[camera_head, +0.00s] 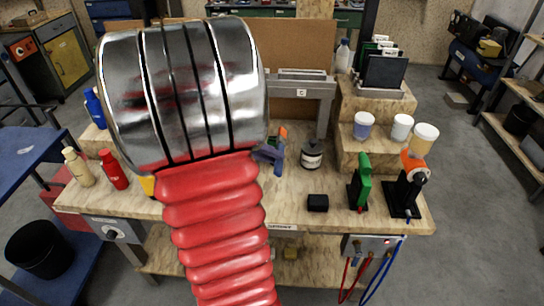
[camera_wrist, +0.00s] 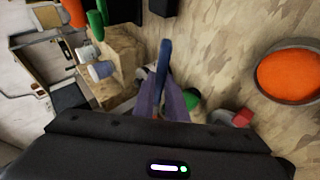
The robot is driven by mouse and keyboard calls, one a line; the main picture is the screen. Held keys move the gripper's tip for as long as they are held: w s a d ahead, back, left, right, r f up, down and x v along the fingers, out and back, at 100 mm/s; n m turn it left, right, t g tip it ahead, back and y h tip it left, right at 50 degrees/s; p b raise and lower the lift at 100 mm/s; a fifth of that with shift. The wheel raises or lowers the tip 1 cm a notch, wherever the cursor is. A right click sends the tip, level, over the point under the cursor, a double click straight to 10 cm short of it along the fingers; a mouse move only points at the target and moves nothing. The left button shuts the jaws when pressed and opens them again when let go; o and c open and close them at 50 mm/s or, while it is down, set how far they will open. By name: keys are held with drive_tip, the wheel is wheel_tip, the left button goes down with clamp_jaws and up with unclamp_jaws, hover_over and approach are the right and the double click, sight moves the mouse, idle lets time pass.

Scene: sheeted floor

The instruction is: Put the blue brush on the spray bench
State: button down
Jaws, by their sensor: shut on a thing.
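The spray bench (camera_head: 292,203) has a pale wooden top and fills the middle of the head view. Its top also shows in the wrist view (camera_wrist: 222,50). In the wrist view my gripper (camera_wrist: 164,88) has its two purplish fingers shut on the blue brush (camera_wrist: 164,55). The brush's slim blue end sticks out beyond the fingertips, with the bench top behind it. I cannot tell whether the brush touches the bench. In the head view my red and chrome arm hides much of the bench's left. A small blue-purple part (camera_head: 271,153) shows just right of the arm, partly hidden.
Cups (camera_head: 402,127) stand on a raised step. Bottles (camera_head: 114,170) stand at left. Bare wood lies between the front items.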

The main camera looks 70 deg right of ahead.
drive_tip(key=shift+f, duration=0.55)
drive_tip(key=c, duration=1.8)
unclamp_jaws()
drive_tip(key=shift+o, duration=0.2)
drive_tip(key=shift+r, duration=0.15)
drive_tip(key=v, duration=1.2)
drive_tip(key=shift+r, duration=0.45)
